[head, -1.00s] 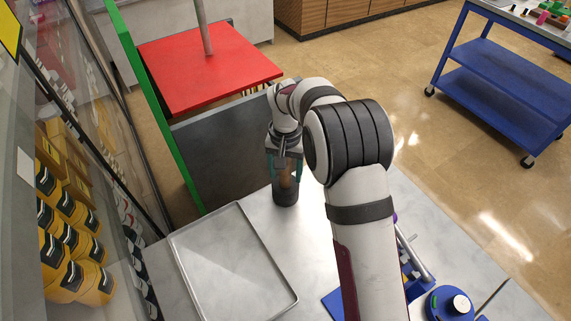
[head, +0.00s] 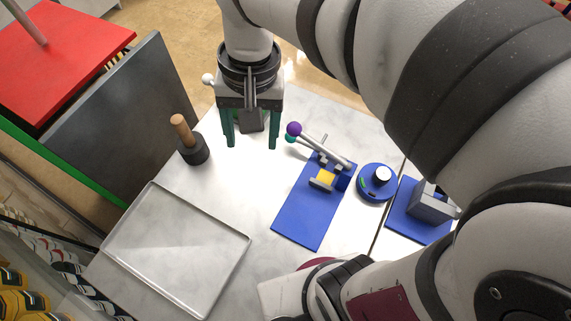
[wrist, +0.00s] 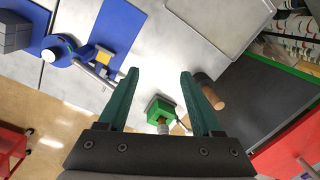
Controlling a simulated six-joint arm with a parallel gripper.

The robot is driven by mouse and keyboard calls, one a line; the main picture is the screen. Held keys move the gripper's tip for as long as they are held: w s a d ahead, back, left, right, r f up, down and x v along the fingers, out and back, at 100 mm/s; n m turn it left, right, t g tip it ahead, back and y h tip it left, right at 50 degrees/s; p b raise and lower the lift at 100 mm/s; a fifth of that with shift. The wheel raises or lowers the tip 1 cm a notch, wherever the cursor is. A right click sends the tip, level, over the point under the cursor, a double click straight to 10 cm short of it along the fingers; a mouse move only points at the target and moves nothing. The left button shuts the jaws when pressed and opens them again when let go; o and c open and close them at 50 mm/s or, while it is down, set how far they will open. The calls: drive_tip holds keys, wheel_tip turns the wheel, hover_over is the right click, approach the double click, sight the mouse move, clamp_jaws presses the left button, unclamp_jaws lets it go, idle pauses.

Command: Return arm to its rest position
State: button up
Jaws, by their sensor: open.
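My gripper (head: 250,146) is open above the back part of the light table, its green fingers pointing down. In the wrist view, its two spread fingers (wrist: 160,74) have no object clamped between them. A dark cylinder with a wooden handle (head: 182,132) stands upright on the table to the left of the gripper, apart from it. It also shows beside the right finger in the wrist view (wrist: 213,97). A green block with a metal fitting (wrist: 163,108) appears between the fingers in the wrist view; the gripper largely hides that spot in the head view.
An empty shallow tray (head: 128,238) lies at the front left. A blue plate with a lever clamp (head: 300,222), a round blue device (head: 377,184) and a blue base with a grey vise (head: 432,206) are on the right. A dark panel (head: 118,100) borders the left side.

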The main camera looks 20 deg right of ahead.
drive_tip(key=s+d+f+m, duration=0.1)
drive_tip(key=s+f, duration=0.1)
drive_tip(key=s, duration=0.4)
drive_tip(key=s+d+f+m, duration=0.1)
drive_tip(key=s+d+f, duration=0.1)
drive_tip(key=s, duration=0.5)
drive_tip(key=shift+y, duration=0.3)
drive_tip(key=shift+f, duration=0.1)
drive_tip(key=shift+o, duration=0.4)
drive_tip(key=shift+w, duration=0.1)
